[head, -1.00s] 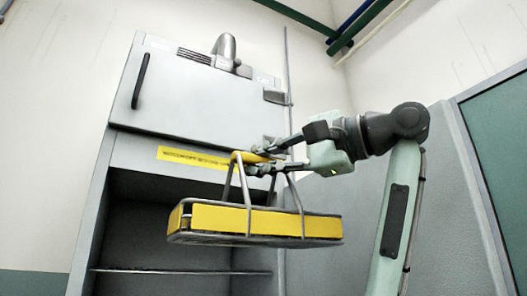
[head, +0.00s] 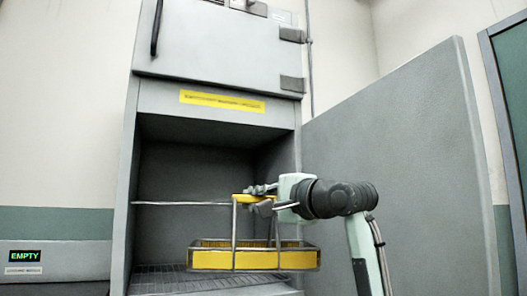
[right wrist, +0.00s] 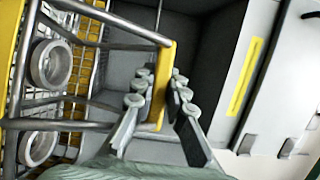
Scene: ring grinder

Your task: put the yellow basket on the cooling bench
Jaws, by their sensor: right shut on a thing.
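The yellow basket (head: 252,260) hangs level from its handle in front of the open lower chamber in the head view. It has wire sides and a yellow band. My right gripper (head: 262,197) is shut on the yellow handle bar at its top. In the right wrist view the fingers (right wrist: 160,95) close around the handle bar (right wrist: 163,85), and the basket's mesh (right wrist: 85,60) shows at the left with metal rings (right wrist: 50,64) inside. My left gripper is not in view. I see nothing I can be sure is the cooling bench.
A grey cabinet (head: 210,97) with a yellow label strip stands ahead. Its lower chamber is open, with a wire rack (head: 165,278) at the bottom. A grey panel (head: 400,150) stands at the right. At the left, a grey unit (head: 60,285) carries a green "EMPTY" sign (head: 25,256).

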